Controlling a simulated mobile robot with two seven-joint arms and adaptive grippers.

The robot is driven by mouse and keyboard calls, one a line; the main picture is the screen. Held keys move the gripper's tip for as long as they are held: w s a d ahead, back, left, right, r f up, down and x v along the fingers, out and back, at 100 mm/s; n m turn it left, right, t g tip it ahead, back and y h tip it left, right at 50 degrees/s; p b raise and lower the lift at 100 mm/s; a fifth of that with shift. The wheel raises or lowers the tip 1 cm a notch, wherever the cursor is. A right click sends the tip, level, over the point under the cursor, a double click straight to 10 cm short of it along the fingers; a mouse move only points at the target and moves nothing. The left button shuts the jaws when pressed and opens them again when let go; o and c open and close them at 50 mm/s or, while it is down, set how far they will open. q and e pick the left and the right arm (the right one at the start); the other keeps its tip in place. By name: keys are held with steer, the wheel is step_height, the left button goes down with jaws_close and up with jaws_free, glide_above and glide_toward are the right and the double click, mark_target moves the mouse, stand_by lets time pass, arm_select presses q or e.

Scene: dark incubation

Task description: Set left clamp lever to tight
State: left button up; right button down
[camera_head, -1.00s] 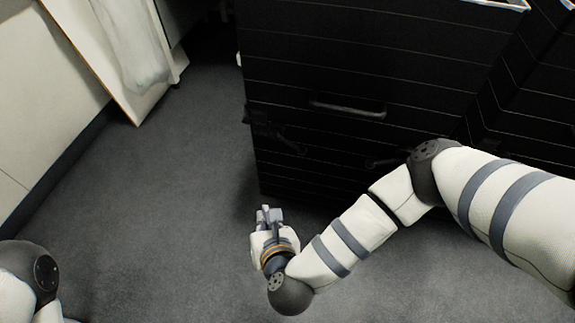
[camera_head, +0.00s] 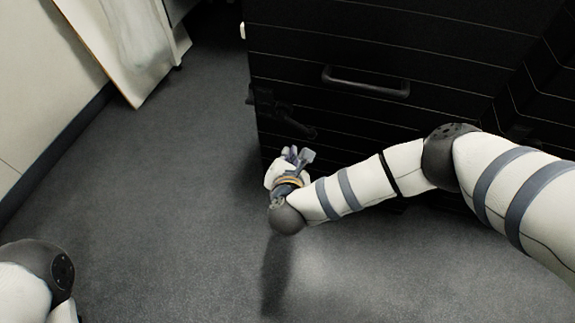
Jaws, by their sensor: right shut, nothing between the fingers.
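A dark clamp lever (camera_head: 292,123) shows on the front of the black cabinet (camera_head: 310,55), near its left edge and below the handle. It slants down to the right; its exact setting is too dark to tell. My right gripper (camera_head: 297,154) is shut and empty. It is just below the lever in the picture, with its fingers pointing up toward it; I cannot tell whether they touch. My left arm shows only in part at the lower left, and its gripper is out of view.
A black bar handle (camera_head: 366,82) sticks out from the cabinet front above the lever. A pale leaning board (camera_head: 128,45) stands at the upper left by the wall (camera_head: 30,90). The grey floor (camera_head: 160,190) between them is clear.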

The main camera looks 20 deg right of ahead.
mark_target(297, 125)
steer(key=d+r, duration=0.1)
steer(key=w+d+r+p, duration=0.1)
steer(key=shift+d+r, duration=0.2)
steer(key=shift+r, duration=0.15)
